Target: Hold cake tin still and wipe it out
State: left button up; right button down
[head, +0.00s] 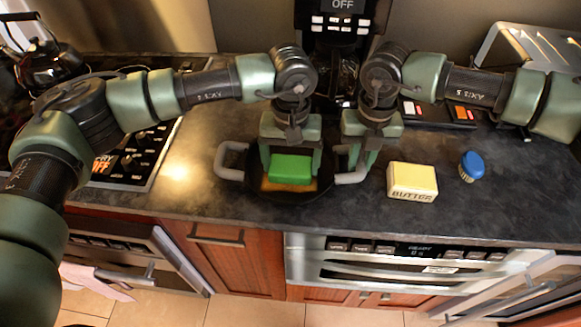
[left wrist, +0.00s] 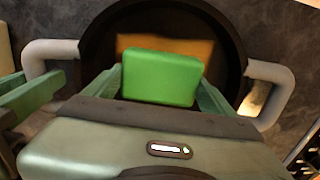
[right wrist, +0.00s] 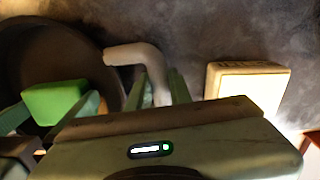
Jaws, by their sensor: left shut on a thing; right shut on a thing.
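The cake tin (head: 262,196) is a dark round pan with two light grey loop handles, standing on the counter in the head view. An orange-brown patch (left wrist: 180,46) shows on its floor in the left wrist view. My left gripper (head: 290,172) is over the tin, shut on a green sponge (head: 291,169). The sponge also fills the middle of the left wrist view (left wrist: 161,78). Whether it touches the tin's floor I cannot tell. My right gripper (head: 357,165) is shut on the tin's right handle (head: 351,178), which also shows in the right wrist view (right wrist: 135,54).
A butter block (head: 412,181) and a blue-capped jar (head: 472,166) stand right of the tin. A stove (head: 130,150) with a kettle (head: 48,62) is at the left. A coffee machine (head: 340,40) stands behind. The counter's front right is clear.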

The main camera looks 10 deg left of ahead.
pick_arm(q)
jog(key=shift+s+a, duration=0.15)
jog(key=shift+a, duration=1.1)
jog(key=shift+d, duration=1.45)
jog(key=shift+w+d, duration=0.2)
jog(key=shift+d, duration=0.75)
jog(key=shift+s+a+f, duration=0.1)
jog(key=shift+a, duration=1.1)
jog(key=shift+s+a, duration=0.1)
jog(key=shift+a, duration=1.1)
pick_arm(e)
jog(key=shift+d, duration=0.1)
pick_arm(q)
jog(key=shift+w+d, duration=0.1)
jog(key=shift+d, duration=2.2)
